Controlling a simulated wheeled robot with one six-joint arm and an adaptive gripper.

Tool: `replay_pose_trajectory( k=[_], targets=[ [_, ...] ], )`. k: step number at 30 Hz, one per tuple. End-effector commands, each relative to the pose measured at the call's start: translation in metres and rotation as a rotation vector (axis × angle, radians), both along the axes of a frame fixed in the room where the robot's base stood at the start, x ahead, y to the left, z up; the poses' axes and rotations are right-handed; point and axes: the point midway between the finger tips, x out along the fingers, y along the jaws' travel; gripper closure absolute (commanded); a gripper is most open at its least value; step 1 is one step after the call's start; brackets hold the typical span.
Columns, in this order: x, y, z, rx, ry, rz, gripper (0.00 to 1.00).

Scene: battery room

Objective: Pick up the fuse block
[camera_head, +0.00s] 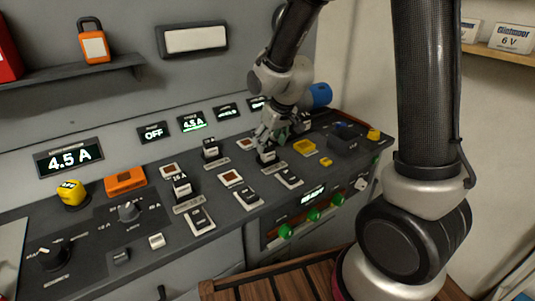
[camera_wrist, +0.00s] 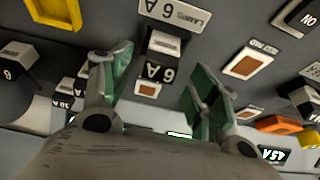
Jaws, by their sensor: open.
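Several black fuse blocks with white labels stand on the grey sloped panel. One fuse block (camera_head: 267,157) is just below my gripper (camera_head: 272,132) in the head view. In the wrist view, a fuse block (camera_wrist: 163,45) marked "6 A" shows beyond and between the green-padded fingers of my gripper (camera_wrist: 160,72). The fingers are apart with nothing between the pads. Other fuse blocks stand at the panel's middle (camera_head: 182,188) and behind it (camera_head: 211,150). Another block marked "6" (camera_wrist: 18,60) shows at the left of the wrist view.
Around the blocks are rocker switches (camera_head: 199,221), a rotary knob (camera_head: 128,212), an orange box (camera_head: 125,181) and a yellow button (camera_head: 72,193). A blue cylinder (camera_head: 320,94) is behind my gripper. Green knobs (camera_head: 285,231) line the front face. A wooden slatted surface (camera_head: 290,285) lies in front.

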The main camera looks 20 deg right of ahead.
Motion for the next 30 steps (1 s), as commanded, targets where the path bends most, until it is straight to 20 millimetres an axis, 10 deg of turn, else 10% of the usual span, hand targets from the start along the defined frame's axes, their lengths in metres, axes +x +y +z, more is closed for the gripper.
replay_pose_trajectory(
  k=[13, 22, 30],
  targets=[
    [0.011, 0.003, -0.027, 0.000, 0.001, 0.000, 0.39],
    [0.011, 0.003, -0.027, 0.000, 0.001, 0.000, 0.90],
    [0.011, 0.003, -0.025, 0.000, 0.000, 0.000, 0.90]
  ],
)
